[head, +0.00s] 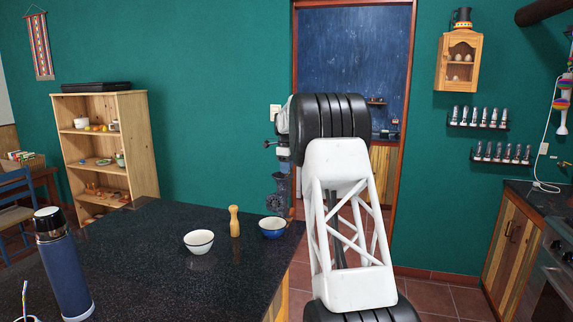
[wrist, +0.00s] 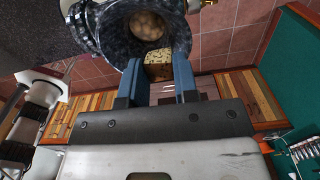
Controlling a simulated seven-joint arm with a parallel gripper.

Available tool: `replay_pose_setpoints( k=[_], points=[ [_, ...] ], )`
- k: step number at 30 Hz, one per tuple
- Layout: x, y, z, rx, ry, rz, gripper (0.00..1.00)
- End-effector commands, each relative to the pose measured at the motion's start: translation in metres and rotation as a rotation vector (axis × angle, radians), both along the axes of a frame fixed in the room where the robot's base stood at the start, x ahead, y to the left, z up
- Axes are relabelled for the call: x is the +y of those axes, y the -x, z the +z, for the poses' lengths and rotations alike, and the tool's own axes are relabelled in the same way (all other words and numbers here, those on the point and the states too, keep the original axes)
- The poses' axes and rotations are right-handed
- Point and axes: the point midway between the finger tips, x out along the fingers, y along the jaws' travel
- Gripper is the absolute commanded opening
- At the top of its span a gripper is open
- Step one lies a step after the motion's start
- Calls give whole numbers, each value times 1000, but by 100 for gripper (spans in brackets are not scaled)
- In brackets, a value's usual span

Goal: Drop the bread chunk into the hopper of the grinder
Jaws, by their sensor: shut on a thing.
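The bread chunk (wrist: 158,66), a tan speckled block, is between the two blue fingertips of my gripper (wrist: 157,72) in the wrist view. My gripper is shut on it. The grinder's hopper (wrist: 114,32), a dark round mottled bowl, lies just beyond the chunk in the wrist view. The chunk overlaps the hopper's near rim in the picture; I cannot tell whether they touch. Tan lumpy matter (wrist: 147,25) shows inside the hopper. In the head view the grinder (head: 280,190) stands at the counter's far right corner, partly hidden by my arm.
A white bowl (head: 199,242), a wooden mill (head: 235,221) and a blue flask (head: 63,270) stand to the left. The counter between flask and white bowl is clear.

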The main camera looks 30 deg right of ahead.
Motion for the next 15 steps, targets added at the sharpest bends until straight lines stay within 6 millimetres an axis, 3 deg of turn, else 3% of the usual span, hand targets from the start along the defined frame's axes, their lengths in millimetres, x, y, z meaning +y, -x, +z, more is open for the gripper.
replay_pose_setpoints(
  k=[11,12,15],
  points=[
    [0,0,-3,0,0,0,6],
    [0,0,-3,0,0,0,31],
    [0,0,-3,0,0,0,46]
  ],
)
